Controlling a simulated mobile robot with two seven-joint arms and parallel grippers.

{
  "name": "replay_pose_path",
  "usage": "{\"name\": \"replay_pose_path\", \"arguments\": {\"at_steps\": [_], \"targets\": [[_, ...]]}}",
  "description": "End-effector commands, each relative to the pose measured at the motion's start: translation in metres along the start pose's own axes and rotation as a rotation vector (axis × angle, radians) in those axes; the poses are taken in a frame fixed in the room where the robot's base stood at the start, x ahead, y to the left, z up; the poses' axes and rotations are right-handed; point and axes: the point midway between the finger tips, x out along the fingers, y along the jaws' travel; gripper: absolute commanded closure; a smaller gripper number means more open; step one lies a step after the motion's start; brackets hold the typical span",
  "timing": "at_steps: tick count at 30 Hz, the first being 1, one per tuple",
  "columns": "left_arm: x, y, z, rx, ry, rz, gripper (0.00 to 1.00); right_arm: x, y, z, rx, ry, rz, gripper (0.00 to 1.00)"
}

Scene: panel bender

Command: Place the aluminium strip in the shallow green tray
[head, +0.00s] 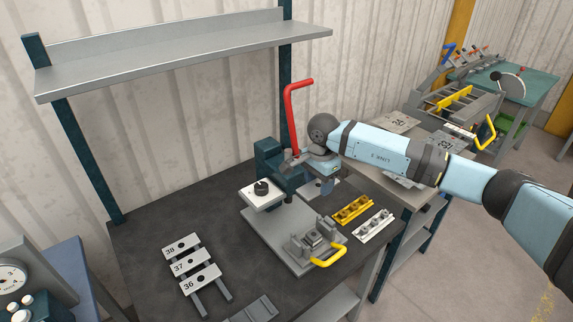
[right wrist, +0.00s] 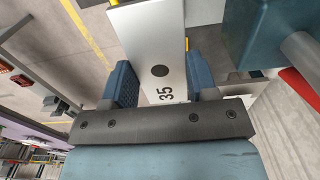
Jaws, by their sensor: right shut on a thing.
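My right gripper (head: 312,167) is at the press on the dark bench, beside the red lever. In the right wrist view, its blue-padded jaws (right wrist: 160,88) are shut on a pale metal strip (right wrist: 150,45). The strip is marked 35 and has one round hole. In the head view the strip is mostly hidden by the gripper and press. A bright green thing (head: 514,128) shows at the far right; I cannot tell whether it is the shallow tray. My left gripper is not in view.
The press's red lever (head: 289,115) rises close to my right wrist. Plates marked 36, 37 and 38 (head: 188,262) rest on a rack. A yellow-handled fixture (head: 315,245) and yellow (head: 352,209) and silver (head: 374,226) blocks stand at the bench's right. A shelf (head: 190,52) hangs above.

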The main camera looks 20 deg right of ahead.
Motion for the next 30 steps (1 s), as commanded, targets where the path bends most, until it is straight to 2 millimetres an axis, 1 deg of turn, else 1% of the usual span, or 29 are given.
{"name": "replay_pose_path", "arguments": {"at_steps": [5,8,11,15,18,21,25,30], "targets": [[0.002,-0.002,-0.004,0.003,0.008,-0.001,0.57,-0.004,0.002,0.003,-0.029,0.001,0.000,0.73],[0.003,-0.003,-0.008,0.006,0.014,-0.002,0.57,-0.004,0.013,0.016,-0.152,0.004,-0.002,0.73],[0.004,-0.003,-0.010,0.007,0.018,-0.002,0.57,-0.005,0.033,0.039,-0.377,0.009,-0.003,0.73],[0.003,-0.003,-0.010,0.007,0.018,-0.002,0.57,-0.007,0.070,0.075,-0.743,0.011,-0.001,0.73],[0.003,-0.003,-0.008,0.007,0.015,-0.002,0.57,-0.009,0.095,0.096,-0.971,0.008,0.000,0.73],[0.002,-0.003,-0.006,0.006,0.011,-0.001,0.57,-0.010,0.115,0.111,-1.141,0.004,0.001,0.73],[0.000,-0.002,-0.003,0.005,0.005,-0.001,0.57,-0.011,0.128,0.120,-1.259,0.001,0.001,0.73],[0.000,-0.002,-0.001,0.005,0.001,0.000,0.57,-0.011,0.131,0.122,-1.286,0.000,0.000,0.73]]}}
